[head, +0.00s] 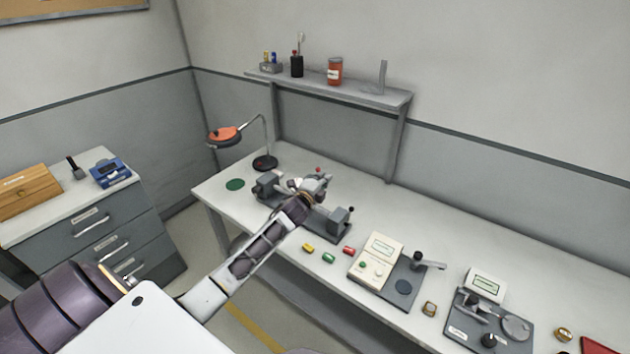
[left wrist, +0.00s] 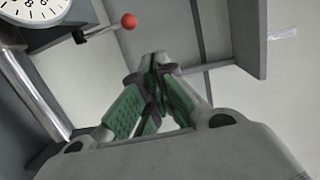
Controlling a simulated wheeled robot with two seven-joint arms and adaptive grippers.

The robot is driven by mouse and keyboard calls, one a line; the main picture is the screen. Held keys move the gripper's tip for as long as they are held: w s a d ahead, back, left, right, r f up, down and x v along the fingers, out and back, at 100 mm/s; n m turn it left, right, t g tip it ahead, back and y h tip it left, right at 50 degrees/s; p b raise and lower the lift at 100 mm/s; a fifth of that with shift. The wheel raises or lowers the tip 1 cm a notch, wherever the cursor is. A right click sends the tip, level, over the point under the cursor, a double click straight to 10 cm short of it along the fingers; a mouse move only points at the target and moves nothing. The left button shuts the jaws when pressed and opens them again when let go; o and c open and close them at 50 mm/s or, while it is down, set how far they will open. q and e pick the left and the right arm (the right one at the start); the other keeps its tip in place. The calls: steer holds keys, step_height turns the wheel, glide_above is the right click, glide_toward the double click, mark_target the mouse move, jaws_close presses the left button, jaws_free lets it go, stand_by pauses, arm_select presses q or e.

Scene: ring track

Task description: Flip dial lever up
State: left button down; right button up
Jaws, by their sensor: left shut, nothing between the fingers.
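In the head view the red knob (head: 318,169) shows just above my left gripper (head: 318,184). My arm hides much of the grey device under it. In the left wrist view my left gripper (left wrist: 156,60) has its green-padded fingers together and empty. The knob is apart from the fingertips, up and to the left. My right gripper is not in view.
A grey fixture base (head: 330,226) lies under my left gripper on the white bench (head: 225,200). Small coloured blocks (head: 328,258) and a cream meter box (head: 377,260) are to the right. A shelf (head: 350,91) is above.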

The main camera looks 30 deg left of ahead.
arm_select(q)
steer(key=s+r, duration=0.5)
steer(key=s, duration=0.2)
steer(key=shift+s+d+b, duration=0.35)
steer(key=shift+d, duration=0.05)
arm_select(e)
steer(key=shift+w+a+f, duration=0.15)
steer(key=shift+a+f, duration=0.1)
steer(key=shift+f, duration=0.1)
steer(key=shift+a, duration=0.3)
